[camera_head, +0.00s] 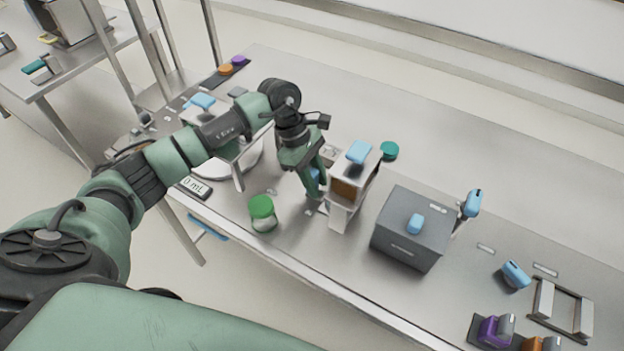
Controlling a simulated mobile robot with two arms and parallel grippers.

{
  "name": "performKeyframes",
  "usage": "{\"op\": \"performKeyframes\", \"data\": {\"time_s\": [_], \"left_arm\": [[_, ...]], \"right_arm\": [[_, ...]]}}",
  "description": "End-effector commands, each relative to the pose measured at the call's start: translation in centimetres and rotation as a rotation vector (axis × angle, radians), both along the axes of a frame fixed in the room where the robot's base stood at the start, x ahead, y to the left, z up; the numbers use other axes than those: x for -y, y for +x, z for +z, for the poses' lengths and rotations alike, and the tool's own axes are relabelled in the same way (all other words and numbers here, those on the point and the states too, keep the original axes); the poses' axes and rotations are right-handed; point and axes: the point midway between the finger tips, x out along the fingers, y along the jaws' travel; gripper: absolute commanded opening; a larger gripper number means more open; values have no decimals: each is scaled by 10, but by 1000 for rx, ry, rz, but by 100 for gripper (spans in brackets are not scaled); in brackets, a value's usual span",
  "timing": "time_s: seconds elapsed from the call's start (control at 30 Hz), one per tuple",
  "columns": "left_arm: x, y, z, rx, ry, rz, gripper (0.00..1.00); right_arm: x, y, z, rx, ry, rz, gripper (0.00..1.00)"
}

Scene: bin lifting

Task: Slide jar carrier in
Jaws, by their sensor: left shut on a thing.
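My left gripper (318,192) reaches down from the left and is shut on a small blue handle (314,176). The handle sits at the left side of a white upright unit (340,217) with a brown panel and a blue handle on top. I take the held blue handle to be part of the jar carrier, but the fingers and the unit hide most of it. I cannot tell how far it is inside the unit. A clear jar with a green lid (262,212) stands upright on the bench, left of the gripper and apart from it. My right gripper is not in view.
A grey box (408,238) with a blue knob stands right of the unit. A metal frame (561,309) and coloured parts are at lower right. The bench's rear is clear.

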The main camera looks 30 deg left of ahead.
Motion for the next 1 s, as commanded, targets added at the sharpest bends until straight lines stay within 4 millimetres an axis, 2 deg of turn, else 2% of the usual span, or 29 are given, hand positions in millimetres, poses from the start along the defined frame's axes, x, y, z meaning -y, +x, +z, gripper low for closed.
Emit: {"op": "performKeyframes", "data": {"time_s": [0.03,0.13,0.43,0.47,0.53,0.87,1.0], "left_arm": [[10,0,-1,4,-2,-4,0],[23,-1,0,5,-2,-3,0],[28,-2,1,1,-6,-1,0],[28,-2,1,1,-7,-1,32],[28,-2,1,1,-6,-1,51],[26,-2,1,1,-2,-1,51],[20,-1,13,5,-1,-1,51]], "right_arm": [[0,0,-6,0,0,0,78],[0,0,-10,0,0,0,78],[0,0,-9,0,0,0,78],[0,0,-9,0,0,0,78],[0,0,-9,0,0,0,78],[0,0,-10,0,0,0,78],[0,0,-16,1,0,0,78]]}}
